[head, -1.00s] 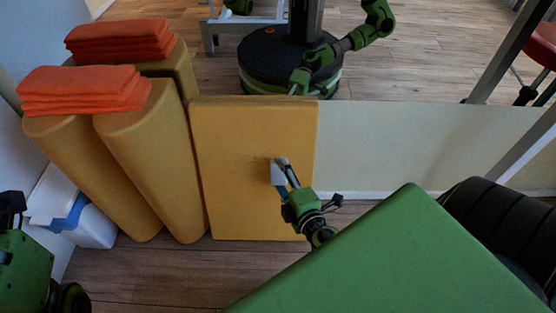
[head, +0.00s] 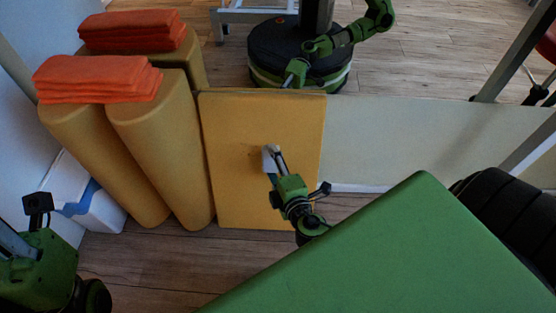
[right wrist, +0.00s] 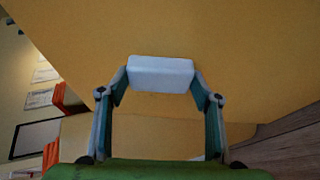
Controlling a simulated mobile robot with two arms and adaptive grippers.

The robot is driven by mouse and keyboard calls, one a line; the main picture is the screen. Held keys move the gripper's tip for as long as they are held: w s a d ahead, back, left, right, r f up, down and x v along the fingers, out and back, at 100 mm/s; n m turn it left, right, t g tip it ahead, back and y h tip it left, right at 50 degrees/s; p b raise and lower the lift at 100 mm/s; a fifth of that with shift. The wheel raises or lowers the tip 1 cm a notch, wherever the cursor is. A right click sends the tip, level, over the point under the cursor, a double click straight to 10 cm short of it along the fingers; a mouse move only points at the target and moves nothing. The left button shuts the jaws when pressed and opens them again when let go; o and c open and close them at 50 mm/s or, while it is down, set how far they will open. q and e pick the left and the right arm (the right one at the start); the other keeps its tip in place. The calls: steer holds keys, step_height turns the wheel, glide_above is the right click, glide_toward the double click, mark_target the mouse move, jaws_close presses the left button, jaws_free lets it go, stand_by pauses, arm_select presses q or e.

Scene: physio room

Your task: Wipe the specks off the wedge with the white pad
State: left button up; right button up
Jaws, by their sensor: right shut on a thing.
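The wedge is a yellow-orange block (head: 240,198) standing upright at the middle of the head view; it also fills much of the right wrist view (right wrist: 245,50). A few small dark specks (head: 253,153) show on its face, just left of the pad. My right gripper (head: 274,158) is shut on the white pad (head: 267,160), held at the wedge's face. In the right wrist view the pad (right wrist: 160,73) sits between the two fingertips; contact with the face is not clear. My left gripper (head: 12,242) is at the left edge, partly cut off, its fingers unclear.
Yellow bolsters (head: 160,140) with folded orange towels (head: 97,78) stand left of the wedge. A green padded table (head: 400,260) fills the lower right, close to my right arm.

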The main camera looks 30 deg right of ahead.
steer(key=shift+w+a, duration=0.9)
steer(key=shift+a, duration=0.4)
steer(key=shift+w+a, duration=0.85)
steer(key=shift+a, duration=0.5)
steer(key=shift+w+a, duration=0.9)
steer(key=shift+a, duration=0.4)
steer(key=shift+s, duration=0.1)
steer(key=shift+s+a+r+p, duration=0.1)
steer(key=shift+s+a+r, duration=0.2)
steer(key=shift+s+a, duration=0.4)
steer(key=shift+s+a+r+p, duration=0.1)
steer(key=shift+s+a+r, duration=0.2)
steer(key=shift+s, duration=0.55)
steer(key=shift+s+a+r+p, duration=0.1)
steer(key=shift+s+a+r, duration=0.15)
steer(key=shift+s+a, duration=0.45)
steer(key=shift+s+d, duration=0.1)
steer(key=shift+s+a+r, duration=0.25)
steer(key=shift+s+a, duration=0.15)
steer(key=shift+s, duration=0.2)
steer(key=shift+s+a+r, duration=0.2)
steer(key=shift+s+a, duration=0.2)
steer(key=shift+s, duration=0.2)
